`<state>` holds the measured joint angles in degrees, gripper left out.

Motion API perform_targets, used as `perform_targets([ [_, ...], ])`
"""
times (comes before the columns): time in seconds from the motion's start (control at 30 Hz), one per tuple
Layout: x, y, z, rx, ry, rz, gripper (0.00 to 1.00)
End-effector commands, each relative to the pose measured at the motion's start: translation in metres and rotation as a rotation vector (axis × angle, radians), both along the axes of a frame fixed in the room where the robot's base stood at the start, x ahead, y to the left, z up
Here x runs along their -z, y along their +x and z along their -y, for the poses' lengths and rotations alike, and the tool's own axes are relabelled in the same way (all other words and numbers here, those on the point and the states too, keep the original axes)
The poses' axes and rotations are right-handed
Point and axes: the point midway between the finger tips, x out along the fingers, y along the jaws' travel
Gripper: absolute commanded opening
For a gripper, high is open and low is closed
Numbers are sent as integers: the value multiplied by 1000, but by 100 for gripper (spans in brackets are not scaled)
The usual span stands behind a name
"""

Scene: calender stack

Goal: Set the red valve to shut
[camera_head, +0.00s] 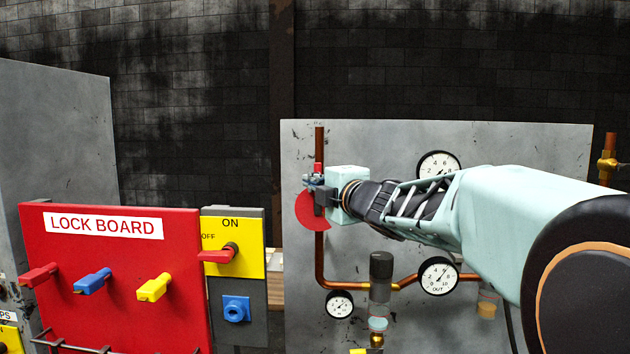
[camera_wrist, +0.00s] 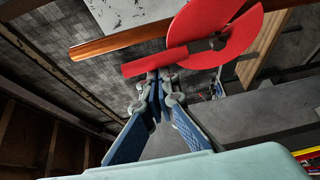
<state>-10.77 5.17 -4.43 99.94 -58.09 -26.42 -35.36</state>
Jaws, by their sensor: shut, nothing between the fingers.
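The red valve sits on the vertical copper pipe (camera_head: 320,245) of the grey panel. Its red plate (camera_head: 310,213) shows below my gripper, and the top of its red handle (camera_head: 318,167) shows just above it. In the wrist view the red handle (camera_wrist: 150,63) is a bar lying roughly along the pipe (camera_wrist: 120,42), beside the notched red plate (camera_wrist: 235,32). My gripper (camera_head: 312,184) is at the valve, its blue fingers shut and empty. In the wrist view its fingertips (camera_wrist: 158,78) are at the bar's edge; I cannot tell whether they touch it.
Gauges (camera_head: 438,275) and a dark cylinder (camera_head: 381,268) are on the panel below my arm. A red lock board (camera_head: 120,310) with coloured pegs stands at front left, beside a yellow switch plate (camera_head: 250,260) with a red handle. Another brass valve (camera_head: 606,165) is at far right.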

Motion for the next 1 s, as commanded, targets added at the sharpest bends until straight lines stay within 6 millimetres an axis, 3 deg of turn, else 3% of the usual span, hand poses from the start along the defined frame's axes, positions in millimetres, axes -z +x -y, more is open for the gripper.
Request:
perform_targets([
  [1.0,4,0,13,2,153,8,0],
])
